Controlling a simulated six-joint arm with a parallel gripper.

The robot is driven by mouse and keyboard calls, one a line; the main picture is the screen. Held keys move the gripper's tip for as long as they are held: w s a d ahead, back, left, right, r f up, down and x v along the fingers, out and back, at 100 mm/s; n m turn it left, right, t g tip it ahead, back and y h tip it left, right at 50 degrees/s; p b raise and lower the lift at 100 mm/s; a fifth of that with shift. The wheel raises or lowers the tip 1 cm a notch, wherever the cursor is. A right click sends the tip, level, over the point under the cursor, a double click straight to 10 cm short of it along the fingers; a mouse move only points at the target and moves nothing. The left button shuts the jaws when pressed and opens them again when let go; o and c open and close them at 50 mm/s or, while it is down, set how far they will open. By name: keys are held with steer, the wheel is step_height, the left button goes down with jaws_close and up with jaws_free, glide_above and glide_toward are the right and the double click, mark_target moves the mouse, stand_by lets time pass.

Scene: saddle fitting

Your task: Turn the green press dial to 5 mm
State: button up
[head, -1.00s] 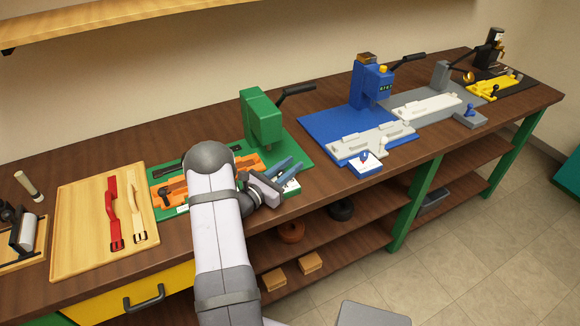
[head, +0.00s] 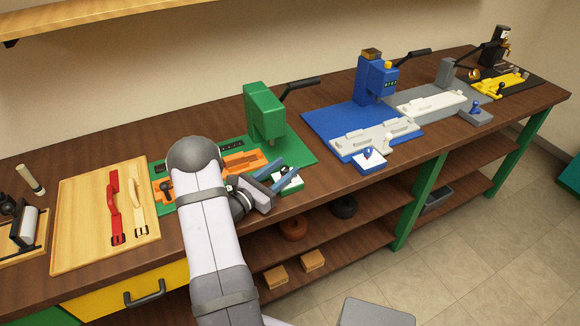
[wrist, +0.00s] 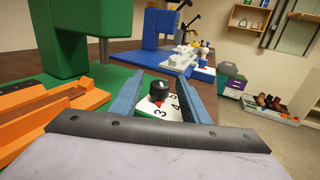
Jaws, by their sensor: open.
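The green press (head: 264,112) stands on a green base with an orange fixture (head: 240,160). Its dial is a black knob (wrist: 160,88) on a white plate (wrist: 150,110) at the base's front right corner; the plate also shows in the head view (head: 294,187). In the wrist view the numbers 3, 4 and 5 are readable, and a bit of red shows at the knob's near side, facing roughly the 3; the exact reading is unclear. My gripper (wrist: 160,80) is open, its blue fingers on either side of the knob. It also shows in the head view (head: 284,169). Contact cannot be told.
Right of the green press are a blue press (head: 374,78), a grey station (head: 450,75) and a yellow fixture (head: 502,83). A wooden board (head: 80,225) with red and cream straps lies left. The bench's front edge is close to the dial.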

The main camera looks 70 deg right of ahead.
steer(key=shift+v, duration=1.4)
steer(key=p+v, duration=0.2)
steer(key=v, duration=0.1)
steer(key=shift+a+r+p, duration=0.2)
steer(key=shift+p, duration=0.15)
steer(key=shift+w+a+f, duration=0.1)
steer(key=shift+a, duration=0.15)
steer(key=shift+p+x, duration=1.2)
steer(key=shift+x, duration=2.55)
steer(key=shift+f, duration=0.1)
jaws_close()
